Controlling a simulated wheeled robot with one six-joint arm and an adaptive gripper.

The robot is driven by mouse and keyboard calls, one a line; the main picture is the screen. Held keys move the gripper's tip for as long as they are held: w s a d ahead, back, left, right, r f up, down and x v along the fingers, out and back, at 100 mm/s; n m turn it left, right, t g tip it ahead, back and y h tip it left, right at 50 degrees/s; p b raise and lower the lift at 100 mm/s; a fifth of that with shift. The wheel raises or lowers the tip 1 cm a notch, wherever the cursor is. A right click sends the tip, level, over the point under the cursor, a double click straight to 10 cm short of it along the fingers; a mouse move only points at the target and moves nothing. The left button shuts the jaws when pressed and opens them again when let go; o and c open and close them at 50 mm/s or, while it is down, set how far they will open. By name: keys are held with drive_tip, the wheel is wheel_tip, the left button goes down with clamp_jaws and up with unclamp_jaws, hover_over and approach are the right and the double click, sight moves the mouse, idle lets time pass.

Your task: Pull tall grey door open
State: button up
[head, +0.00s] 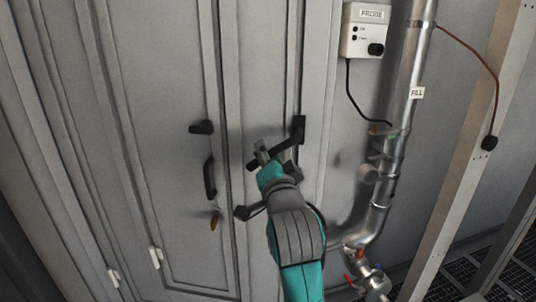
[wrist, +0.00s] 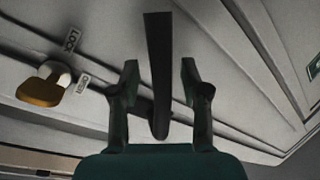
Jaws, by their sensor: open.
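The tall grey door (head: 168,90) fills the left and middle of the head view and looks shut. A black lever (head: 291,143) slants across its right part beside a vertical rod. My gripper (head: 263,157) is at this lever's lower left end. In the wrist view my open gripper (wrist: 160,88) has a dark bar (wrist: 159,60) between its fingers, with a gap on each side. A brass key-like piece on a round white lock (wrist: 42,90) shows at left, next to labels reading LOCK and OPEN. My wrist hides part of the door below the lever.
On the door's left part are a black upright handle (head: 209,178), a short black knob (head: 201,127) and a brass piece (head: 215,220). A pale post (head: 468,170) is farther right.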

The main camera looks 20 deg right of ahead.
drive_tip(key=s, duration=0.7)
drive_tip(key=shift+s+a+f, duration=0.2)
drive_tip(key=shift+a+f, duration=0.15)
drive_tip(key=shift+a, duration=0.1)
